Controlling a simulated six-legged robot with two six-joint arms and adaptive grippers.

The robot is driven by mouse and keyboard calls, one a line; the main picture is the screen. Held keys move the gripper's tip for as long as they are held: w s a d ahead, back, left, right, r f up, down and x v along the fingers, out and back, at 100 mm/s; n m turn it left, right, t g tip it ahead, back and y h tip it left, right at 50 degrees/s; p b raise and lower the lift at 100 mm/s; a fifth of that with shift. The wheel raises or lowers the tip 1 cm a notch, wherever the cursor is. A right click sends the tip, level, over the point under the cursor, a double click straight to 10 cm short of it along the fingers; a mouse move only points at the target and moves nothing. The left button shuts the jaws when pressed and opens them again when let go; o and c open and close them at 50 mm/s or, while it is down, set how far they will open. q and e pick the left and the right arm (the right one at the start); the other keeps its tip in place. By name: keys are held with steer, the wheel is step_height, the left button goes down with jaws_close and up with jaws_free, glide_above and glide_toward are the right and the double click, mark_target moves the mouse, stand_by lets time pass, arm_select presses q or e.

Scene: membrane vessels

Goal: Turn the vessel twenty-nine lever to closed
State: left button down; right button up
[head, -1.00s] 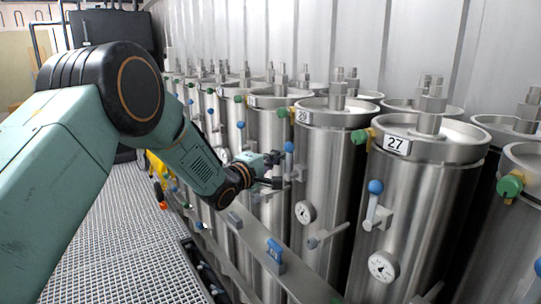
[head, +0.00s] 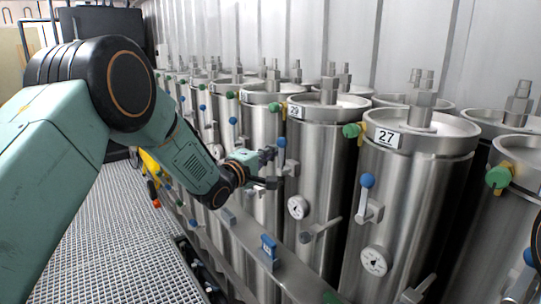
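The vessel twenty-nine (head: 318,150) is a steel cylinder with a "29" plate (head: 295,111) near its top. Its lever (head: 281,144) has a blue knob and stands upright at the vessel's left front, above a pale valve bracket (head: 291,169). My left gripper (head: 273,168) is just left of this lever, with its dark fingers apart and pointing towards it. The lower part of the lever is hard to make out by the fingers, and I cannot tell whether they touch it. My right gripper is not recognisable in the view.
Vessel twenty-seven (head: 410,210) stands to the right, with its own blue-knobbed lever (head: 367,181) and gauge (head: 374,262). A rail with a blue handle (head: 269,252) runs below the vessels. A dark shape (head: 537,243) cuts the right edge. Grating (head: 125,240) lies free at left.

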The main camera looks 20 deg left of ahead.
arm_select(q)
steer(key=shift+s+d+f, duration=0.1)
steer(key=m+b, duration=0.1)
steer(key=d+m+b, duration=0.1)
steer(key=s+m+t+b, duration=0.1)
steer(key=m, duration=0.1)
steer(key=shift+s+d+f+h, duration=0.1)
steer(key=shift+d+h, duration=0.2)
steer(key=shift+h, duration=0.1)
steer(key=s+d+f+m+h+b, duration=0.1)
steer(key=m+h+b, duration=0.1)
steer(key=m, duration=0.3)
steer(key=s+d+f+m+h+b, duration=0.1)
steer(key=m+h+b, duration=0.1)
steer(key=m, duration=0.3)
steer(key=d+f+m+h+b, duration=0.1)
steer(key=m+h+b, duration=0.1)
steer(key=m+b, duration=0.2)
steer(key=shift+s+d+f+m+g, duration=0.25)
steer(key=shift+s+f+m+g, duration=0.15)
steer(key=shift+m, duration=0.3)
steer(key=shift+f, duration=0.15)
steer(key=shift+d, duration=0.1)
